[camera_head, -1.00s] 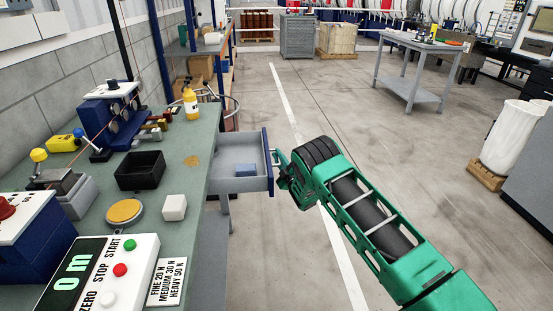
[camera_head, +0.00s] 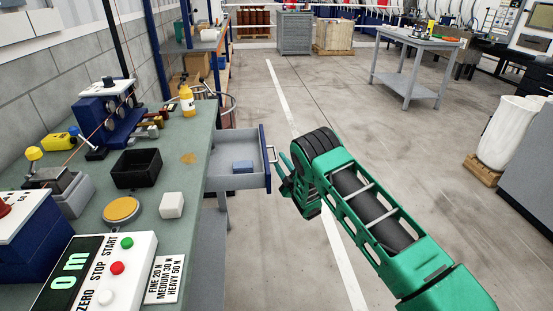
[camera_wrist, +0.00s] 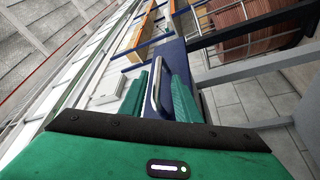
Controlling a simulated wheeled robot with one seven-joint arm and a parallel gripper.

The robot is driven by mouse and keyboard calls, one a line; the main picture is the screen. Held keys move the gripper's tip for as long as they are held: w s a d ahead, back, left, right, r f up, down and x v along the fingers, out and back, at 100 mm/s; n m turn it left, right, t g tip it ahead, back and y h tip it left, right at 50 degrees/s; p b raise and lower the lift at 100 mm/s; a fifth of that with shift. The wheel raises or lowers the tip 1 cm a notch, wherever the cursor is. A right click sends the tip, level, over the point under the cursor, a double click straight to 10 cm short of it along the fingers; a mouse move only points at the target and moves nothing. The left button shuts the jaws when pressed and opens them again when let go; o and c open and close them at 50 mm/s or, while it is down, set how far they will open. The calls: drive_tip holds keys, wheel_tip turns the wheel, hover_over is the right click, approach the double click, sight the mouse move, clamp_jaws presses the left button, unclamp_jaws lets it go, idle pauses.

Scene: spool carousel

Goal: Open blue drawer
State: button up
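The blue drawer (camera_head: 265,160) is pulled out from the right side of the green-topped bench, with its grey inside showing. A small blue block (camera_head: 242,167) lies in it. Its metal handle (camera_head: 272,155) is on the blue front and also shows in the wrist view (camera_wrist: 155,88). My gripper is open and holds nothing.
The bench top (camera_head: 200,150) carries a black bin (camera_head: 137,168), a white block (camera_head: 171,205), a yellow bottle (camera_head: 187,100) and a control box (camera_head: 95,275). A blue-framed shelf (camera_head: 205,50) stands behind. The floor to the right is clear up to a grey table (camera_head: 410,80).

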drive_tip(key=shift+v, duration=2.65)
